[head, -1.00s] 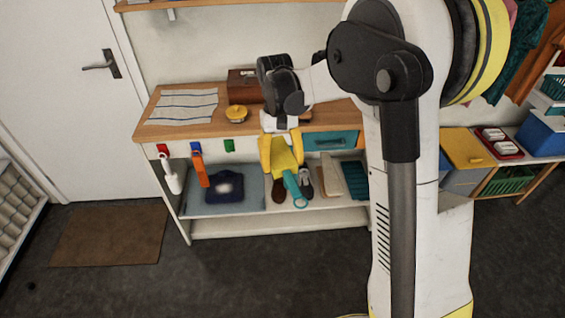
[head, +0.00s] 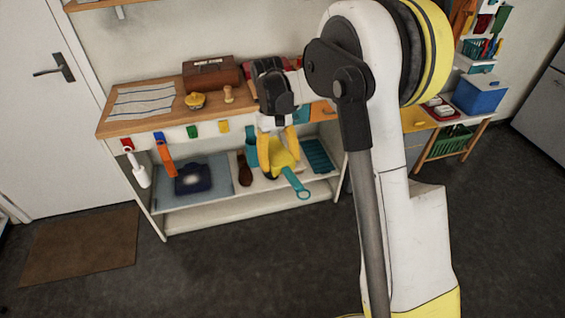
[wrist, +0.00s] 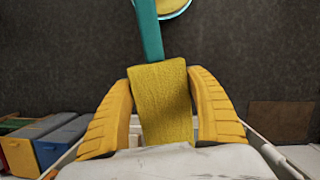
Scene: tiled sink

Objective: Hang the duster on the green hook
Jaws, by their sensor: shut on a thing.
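The duster has a yellow head (head: 281,162) and a teal handle (head: 294,181) ending in a ring. My gripper (head: 278,146) is shut on the yellow head, and the handle slants down and right, ring lowest. In the wrist view the head (wrist: 164,103) sits between my yellow fingers (wrist: 160,90), with the handle (wrist: 149,32) pointing up the picture. The green hook (head: 192,131) is on the bench's front edge, left of my gripper, with nothing hanging on it. The duster is apart from it, in front of the bench.
A white brush (head: 141,172) hangs at the red hook (head: 127,145) and an orange tool (head: 165,160) at the blue hook (head: 159,137). The yellow hook (head: 223,126) is bare, between green hook and gripper. A shelf (head: 215,192) below holds several items.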

